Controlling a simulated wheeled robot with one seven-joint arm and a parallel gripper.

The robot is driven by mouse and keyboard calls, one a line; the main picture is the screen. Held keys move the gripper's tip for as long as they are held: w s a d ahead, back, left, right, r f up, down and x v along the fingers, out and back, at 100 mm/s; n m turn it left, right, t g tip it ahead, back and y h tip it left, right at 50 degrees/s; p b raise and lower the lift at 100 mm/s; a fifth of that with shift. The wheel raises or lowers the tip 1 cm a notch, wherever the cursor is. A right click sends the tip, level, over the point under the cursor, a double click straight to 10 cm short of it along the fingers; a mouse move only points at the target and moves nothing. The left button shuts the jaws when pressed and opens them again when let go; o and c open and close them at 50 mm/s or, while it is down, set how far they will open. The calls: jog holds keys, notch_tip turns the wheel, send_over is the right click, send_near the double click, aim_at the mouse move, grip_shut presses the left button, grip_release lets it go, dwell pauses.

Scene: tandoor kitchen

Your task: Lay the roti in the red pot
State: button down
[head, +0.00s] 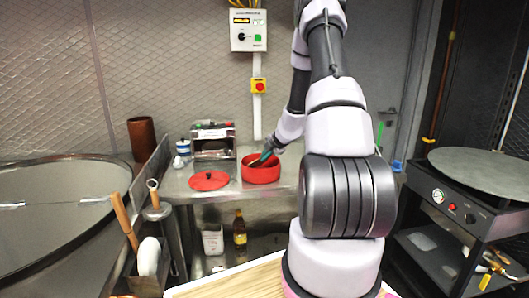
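The red pot (260,174) stands uncovered on the steel counter in the head view. A red lid (209,180) with a dark knob lies flat on the counter to its left. My gripper (262,157) reaches down from the right to the mouth of the pot, its dark, greenish fingers at or just above the rim. A small pale patch shows beside the fingers at the opening; it may be the roti, but it is too small to tell. The pot's inside is mostly hidden, and I cannot see whether the fingers are open or shut.
A small steel machine (213,141) and a blue-white container (183,147) stand behind the lid. A large round vessel (60,207) fills the left. A griddle (480,166) stands at right. A wooden board (235,284) is in front. Bare counter (175,185) lies left of the lid.

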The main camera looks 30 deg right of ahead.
jog(key=c, duration=1)
grip_release()
jog(key=shift+v, duration=3.75)
jog(key=r, duration=0.2)
jog(key=s+r, duration=0.1)
jog(key=r, duration=0.2)
jog(key=s+r, duration=0.1)
jog(key=r, duration=0.2)
jog(key=shift+d, duration=0.25)
